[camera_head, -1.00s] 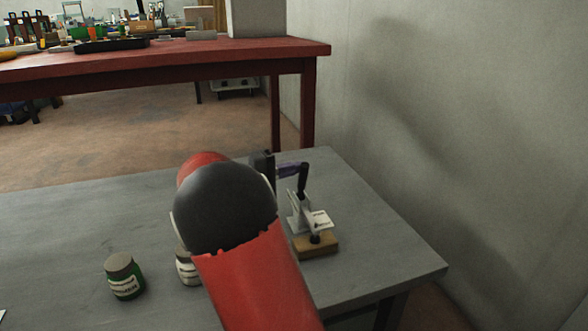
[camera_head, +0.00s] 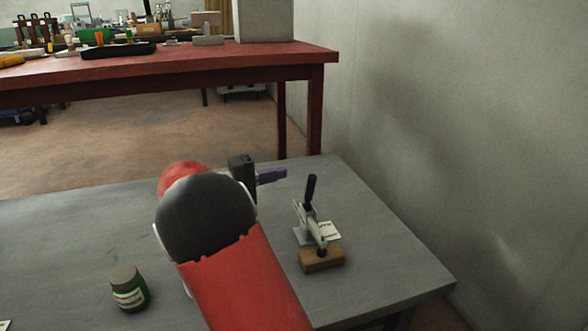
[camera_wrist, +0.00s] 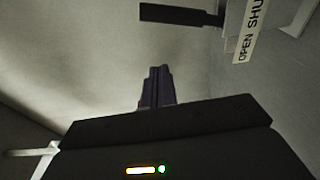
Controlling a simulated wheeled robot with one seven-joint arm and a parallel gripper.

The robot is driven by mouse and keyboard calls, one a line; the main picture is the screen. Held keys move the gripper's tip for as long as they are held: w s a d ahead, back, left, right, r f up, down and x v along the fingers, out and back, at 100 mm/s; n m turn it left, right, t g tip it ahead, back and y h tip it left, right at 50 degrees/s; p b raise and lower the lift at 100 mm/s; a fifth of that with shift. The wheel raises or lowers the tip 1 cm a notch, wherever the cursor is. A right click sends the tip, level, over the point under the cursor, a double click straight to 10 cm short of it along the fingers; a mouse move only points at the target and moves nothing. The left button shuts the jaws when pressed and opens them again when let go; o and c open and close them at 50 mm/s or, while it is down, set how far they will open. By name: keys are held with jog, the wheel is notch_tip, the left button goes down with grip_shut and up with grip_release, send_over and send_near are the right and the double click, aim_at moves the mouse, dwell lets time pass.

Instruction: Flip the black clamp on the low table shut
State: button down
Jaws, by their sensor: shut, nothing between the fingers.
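The clamp (camera_head: 307,217) stands on the right part of the low grey table (camera_head: 398,255). Its black handle (camera_head: 311,188) points up, leaning slightly, and its metal arm slopes down to the front over a wooden block (camera_head: 322,261). My gripper (camera_head: 271,175) is at the left of the handle, a visible gap away, with its purple fingers together and empty. In the wrist view, the shut fingers (camera_wrist: 158,87) point forward. The black handle (camera_wrist: 180,14) lies at the top there, apart from the fingers, beside a label (camera_wrist: 250,32) reading "OPEN SHU", cut off.
A green jar (camera_head: 129,289) stands on the table at the front left. A grey wall (camera_head: 460,130) rises beyond the table's right side. A red workbench (camera_head: 180,68) with many items stands behind. My red arm covers the table's middle.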

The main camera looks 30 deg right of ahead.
jog(key=a, duration=0.3)
jog(key=shift+w+a, duration=0.25)
jog(key=shift+a, duration=0.1)
jog(key=s+r+y+p, duration=0.1)
jog(key=s+y+p, duration=0.4)
jog(key=s+y, duration=0.65)
jog(key=s+a+r+t+y+p, duration=0.1)
jog(key=s+a+t+y+p, duration=0.1)
jog(key=s+a, duration=0.4)
jog(key=s+a+r+n+t+y+p, duration=0.1)
jog(key=s+a+r+t+y+p, duration=0.1)
jog(key=s+a, duration=0.5)
jog(key=s+t+y+p, duration=0.1)
jog(key=s+t+y, duration=0.1)
jog(key=s+t, duration=0.1)
